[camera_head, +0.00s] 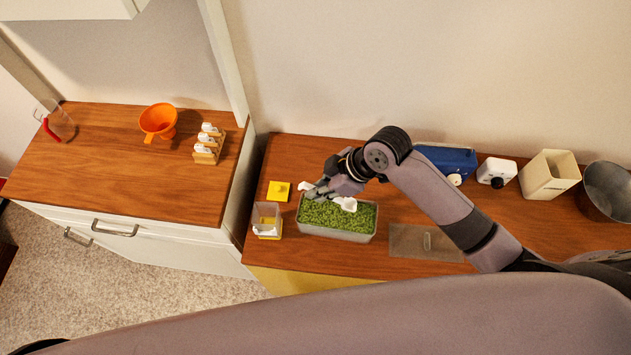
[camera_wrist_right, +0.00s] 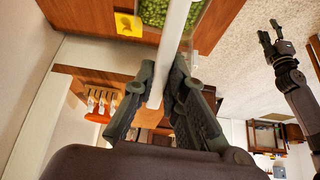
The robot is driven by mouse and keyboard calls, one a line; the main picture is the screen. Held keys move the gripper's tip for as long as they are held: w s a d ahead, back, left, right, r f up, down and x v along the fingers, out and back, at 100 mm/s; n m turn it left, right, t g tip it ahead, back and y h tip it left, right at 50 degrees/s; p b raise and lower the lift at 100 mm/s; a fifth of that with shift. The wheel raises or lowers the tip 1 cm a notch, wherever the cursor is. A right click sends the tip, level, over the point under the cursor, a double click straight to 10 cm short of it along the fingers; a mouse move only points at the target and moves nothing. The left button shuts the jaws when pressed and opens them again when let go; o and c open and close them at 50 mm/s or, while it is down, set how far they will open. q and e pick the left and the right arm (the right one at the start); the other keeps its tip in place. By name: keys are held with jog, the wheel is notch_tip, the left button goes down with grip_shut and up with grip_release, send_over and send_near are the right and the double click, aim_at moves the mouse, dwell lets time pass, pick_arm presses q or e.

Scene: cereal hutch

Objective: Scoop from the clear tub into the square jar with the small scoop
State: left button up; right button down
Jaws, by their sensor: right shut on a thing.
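The clear tub (camera_head: 340,236) stands on the right-hand counter, filled with small green pieces; part of it shows at the top of the wrist view (camera_wrist_right: 200,18). The square jar (camera_head: 267,216) stands open just left of the tub, with yellow at its lower part. My right gripper (camera_head: 328,190) is over the tub, shut on a white scoop (camera_head: 347,204). The scoop's long white handle runs between the fingers (camera_wrist_right: 160,85) in the wrist view. Whether its bowl holds anything is unclear. My left gripper (camera_wrist_right: 270,32) shows in the wrist view, fingers apart and empty, over the floor.
A yellow lid (camera_head: 279,190) lies behind the jar. A blue box (camera_head: 440,157), a cream bin (camera_head: 548,175) and a metal pail (camera_head: 605,188) stand farther right. The left counter holds a scoop rack (camera_head: 205,155) and an orange funnel (camera_head: 158,120).

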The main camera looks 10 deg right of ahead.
aim_at(334, 199)
jog(key=shift+s+d+f+t+y, duration=0.35)
jog(key=shift+d+f+t+y, duration=0.25)
jog(key=shift+y, duration=0.5)
jog(key=shift+w+f, duration=0.1)
jog(key=shift+f, duration=1.1)
notch_tip(334, 199, down, 2)
jog(key=b, duration=0.2)
jog(key=shift+f+b, duration=0.25)
jog(key=shift+b, duration=0.1)
jog(key=shift+w+a+r+g+h+p, duration=0.2)
jog(key=shift+a+r+g+h+p, duration=0.3)
jog(key=shift+r+h, duration=0.55)
jog(key=shift+w+a+r+g+h+p, duration=0.2)
jog(key=shift+a+r+g+h+p, duration=0.35)
jog(key=shift+h, duration=0.85)
jog(key=shift+w+a+r+g+h+p, duration=0.25)
jog(key=shift+a+r+g+h, duration=0.35)
jog(key=shift+h, duration=0.65)
jog(key=shift+r, duration=0.25)
